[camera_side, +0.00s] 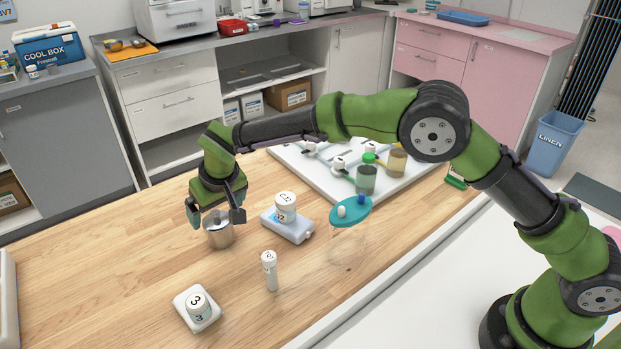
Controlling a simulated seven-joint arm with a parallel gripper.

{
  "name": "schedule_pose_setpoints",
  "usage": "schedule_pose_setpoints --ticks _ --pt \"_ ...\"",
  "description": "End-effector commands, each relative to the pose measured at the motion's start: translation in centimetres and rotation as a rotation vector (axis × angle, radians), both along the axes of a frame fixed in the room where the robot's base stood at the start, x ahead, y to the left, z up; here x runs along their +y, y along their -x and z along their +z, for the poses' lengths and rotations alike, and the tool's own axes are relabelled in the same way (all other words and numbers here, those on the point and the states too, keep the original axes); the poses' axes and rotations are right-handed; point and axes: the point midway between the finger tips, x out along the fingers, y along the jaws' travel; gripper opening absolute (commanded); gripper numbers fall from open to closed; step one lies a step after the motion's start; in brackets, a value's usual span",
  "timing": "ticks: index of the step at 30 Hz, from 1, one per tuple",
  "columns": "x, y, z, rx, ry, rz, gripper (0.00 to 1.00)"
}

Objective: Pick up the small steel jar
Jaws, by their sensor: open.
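The small steel jar (219,234) stands upright on the wooden table, left of the middle, with a shiny rounded body and a lid. My gripper (216,219) points down right at the jar, with one finger at its left and one at its right. The jaws are open, and the fingertips are around the jar's top. The gripper hides part of the jar's top, and I cannot tell whether a finger touches it.
Close to the right, a white jar (285,204) sits on a pale block. A slim white tube (270,270) and a jar marked 3 (198,305) stand nearer the front. A clear container with a teal lid (351,211) is further right.

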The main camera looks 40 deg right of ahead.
Motion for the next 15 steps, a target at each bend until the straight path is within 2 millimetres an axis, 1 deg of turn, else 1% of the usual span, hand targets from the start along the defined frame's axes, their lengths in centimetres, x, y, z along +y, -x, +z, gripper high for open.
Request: schedule_pose_setpoints --ticks 1,8,15 --pt "0.0 -0.3 -0.7 0.002 0.001 -0.001 0.96" --pt "0.0 -0.8 -2.2 0.001 0.0 0.0 0.96" --pt "-0.2 -1.9 -5.6 0.002 0.0 -0.001 0.96"
